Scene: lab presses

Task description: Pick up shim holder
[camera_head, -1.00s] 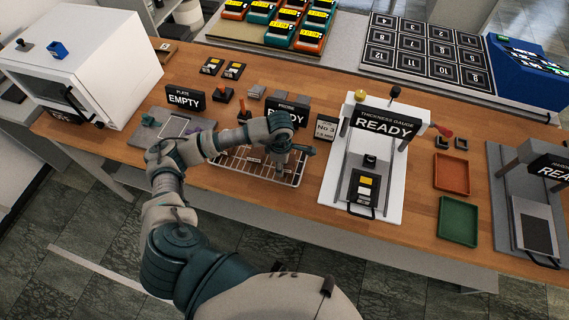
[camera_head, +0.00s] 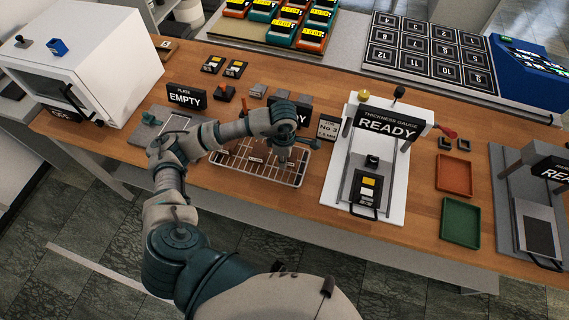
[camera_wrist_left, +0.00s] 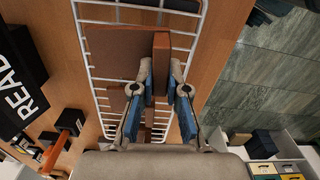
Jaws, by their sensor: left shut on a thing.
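In the left wrist view, a reddish-brown shim holder (camera_wrist_left: 162,52) shows between the blue-padded fingertips of my left gripper (camera_wrist_left: 163,72). The gripper is shut on it. A flat brown face (camera_wrist_left: 115,55) shows beside it, over the white wire rack (camera_wrist_left: 92,75); I cannot tell whether it is part of the same holder. In the head view, my left gripper (camera_head: 284,160) points down at the wire rack (camera_head: 232,168), and the holder is too small and covered to make out. My right gripper is not in view.
A READY sign behind the rack is partly covered by my arm. The white thickness gauge (camera_head: 335,185) stands right of the rack. Orange (camera_head: 454,175) and green (camera_head: 461,220) trays lie further right. A white box-shaped machine (camera_head: 90,50) stands at the left.

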